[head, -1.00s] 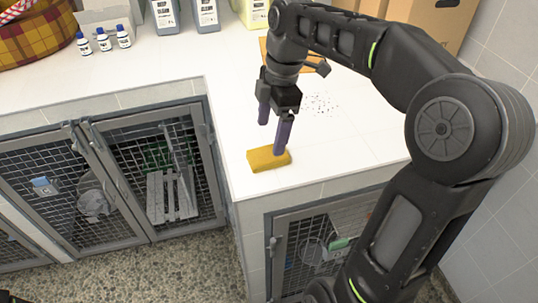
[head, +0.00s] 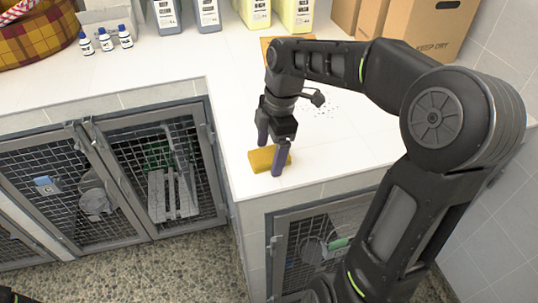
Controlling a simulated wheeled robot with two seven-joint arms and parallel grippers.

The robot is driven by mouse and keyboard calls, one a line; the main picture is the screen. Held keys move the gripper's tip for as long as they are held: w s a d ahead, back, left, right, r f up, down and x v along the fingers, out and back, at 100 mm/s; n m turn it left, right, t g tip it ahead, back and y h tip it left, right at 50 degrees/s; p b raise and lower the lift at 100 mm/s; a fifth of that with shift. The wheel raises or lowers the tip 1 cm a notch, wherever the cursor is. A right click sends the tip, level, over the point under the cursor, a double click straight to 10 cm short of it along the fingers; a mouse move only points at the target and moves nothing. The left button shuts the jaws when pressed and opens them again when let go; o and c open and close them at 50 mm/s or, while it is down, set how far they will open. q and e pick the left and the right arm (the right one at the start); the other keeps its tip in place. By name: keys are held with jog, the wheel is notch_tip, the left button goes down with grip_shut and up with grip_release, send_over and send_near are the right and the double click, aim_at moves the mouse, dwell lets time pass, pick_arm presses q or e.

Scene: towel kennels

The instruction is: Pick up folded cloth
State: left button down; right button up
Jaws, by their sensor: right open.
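A small yellow folded cloth (head: 262,157) lies on the white counter near its front corner. My right gripper (head: 270,158) is open, pointing down over it. One dark finger is at the cloth's far side and the other at its near right side; I cannot tell whether they touch it. The near finger hides part of the cloth. A flat orange piece (head: 268,44) lies further back, mostly hidden behind my right arm. My left gripper is not in view.
Three small bottles (head: 105,41) stand at the back left beside a plaid basket (head: 38,38). Large jugs (head: 208,14) and cardboard boxes (head: 420,25) line the back. Dark specks (head: 325,108) lie right of the gripper. Mesh-door kennels (head: 160,175) are below the counter.

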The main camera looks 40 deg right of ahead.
jog(key=shift+c, duration=0.3)
jog(key=c, duration=1.4)
